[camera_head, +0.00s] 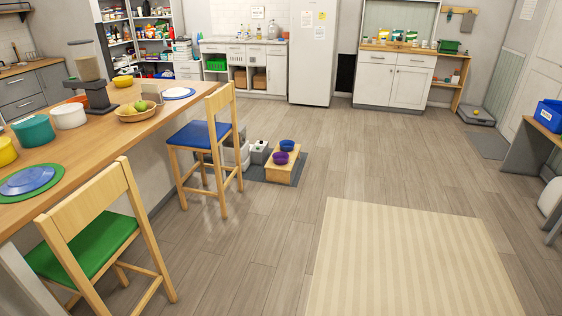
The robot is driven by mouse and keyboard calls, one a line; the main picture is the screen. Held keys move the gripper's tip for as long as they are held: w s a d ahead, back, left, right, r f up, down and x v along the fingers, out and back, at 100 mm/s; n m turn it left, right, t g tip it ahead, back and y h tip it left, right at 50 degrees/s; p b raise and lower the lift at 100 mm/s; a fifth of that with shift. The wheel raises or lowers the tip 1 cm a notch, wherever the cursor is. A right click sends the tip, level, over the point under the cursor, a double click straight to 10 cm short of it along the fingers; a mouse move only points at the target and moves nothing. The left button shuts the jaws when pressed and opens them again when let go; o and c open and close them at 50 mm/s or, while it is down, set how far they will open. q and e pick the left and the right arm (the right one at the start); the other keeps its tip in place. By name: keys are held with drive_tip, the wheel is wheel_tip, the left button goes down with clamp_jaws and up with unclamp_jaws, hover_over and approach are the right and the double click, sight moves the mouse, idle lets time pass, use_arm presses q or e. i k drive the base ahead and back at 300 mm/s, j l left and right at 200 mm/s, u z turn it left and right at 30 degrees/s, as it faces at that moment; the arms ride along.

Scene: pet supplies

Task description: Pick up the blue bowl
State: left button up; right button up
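A blue bowl (287,146) sits on a low wooden stand (282,170) on the floor, near the middle of the head view. A purple bowl (281,158) sits on the same stand, just in front of the blue one. The stand is on a dark mat (257,174) beyond the blue-seated stool. The blue bowl looks upright and is well away from me across the floor. Neither of my grippers shows in this view.
A wooden counter (60,148) with dishes runs along the left. A blue-seated stool (200,134) and a green-seated stool (98,240) stand beside it. A striped rug (400,262) lies at front right. The floor (345,165) right of the stand is clear.

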sight(286, 145)
drive_tip(key=i+l+z, duration=0.25)
drive_tip(key=i, duration=0.7)
drive_tip(key=i+z, duration=0.3)
drive_tip(key=i, duration=2.45)
